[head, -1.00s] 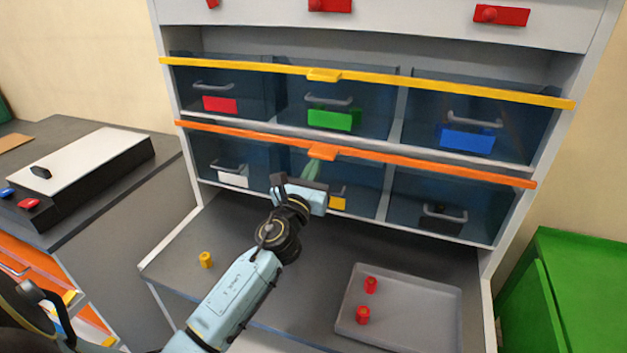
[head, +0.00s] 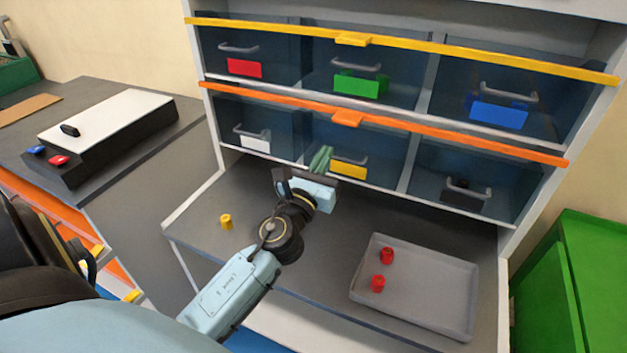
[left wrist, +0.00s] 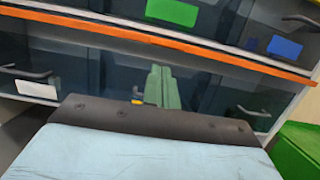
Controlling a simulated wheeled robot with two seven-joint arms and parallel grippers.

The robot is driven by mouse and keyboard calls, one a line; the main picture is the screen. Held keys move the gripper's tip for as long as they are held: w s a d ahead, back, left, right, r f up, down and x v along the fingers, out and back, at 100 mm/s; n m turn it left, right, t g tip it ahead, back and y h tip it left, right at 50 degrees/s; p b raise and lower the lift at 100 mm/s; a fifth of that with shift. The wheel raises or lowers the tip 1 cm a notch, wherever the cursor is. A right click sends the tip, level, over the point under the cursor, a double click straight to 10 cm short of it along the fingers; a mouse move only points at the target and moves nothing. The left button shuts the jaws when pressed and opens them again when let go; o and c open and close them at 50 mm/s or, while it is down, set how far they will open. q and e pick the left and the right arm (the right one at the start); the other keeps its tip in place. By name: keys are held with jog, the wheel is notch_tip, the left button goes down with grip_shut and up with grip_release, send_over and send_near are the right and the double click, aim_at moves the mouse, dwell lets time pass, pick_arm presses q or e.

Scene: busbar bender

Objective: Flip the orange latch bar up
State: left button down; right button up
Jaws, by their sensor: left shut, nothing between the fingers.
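The orange latch bar (head: 440,132) runs across the front of the lower row of drawers, with a tab (head: 347,118) near its middle. It also crosses the left wrist view (left wrist: 140,37). My left gripper (head: 322,158) has green fingers, which are shut and empty. In the head view it is below the orange tab, in front of the lower middle drawer with the yellow label (head: 349,166), and apart from the bar. In the left wrist view the fingers (left wrist: 161,85) point up toward the bar, below it. My right gripper is not in view.
A yellow bar (head: 450,49) crosses the upper drawers. On the grey shelf below are a yellow cylinder (head: 226,222) and a tray (head: 425,308) with two red cylinders (head: 387,256). A green cabinet (head: 570,285) stands at the right, a dark side table (head: 130,160) at the left.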

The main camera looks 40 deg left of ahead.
pick_arm(q)
jog(key=b+v, duration=0.1)
jog(key=v, duration=0.5)
jog(key=shift+w, duration=0.1)
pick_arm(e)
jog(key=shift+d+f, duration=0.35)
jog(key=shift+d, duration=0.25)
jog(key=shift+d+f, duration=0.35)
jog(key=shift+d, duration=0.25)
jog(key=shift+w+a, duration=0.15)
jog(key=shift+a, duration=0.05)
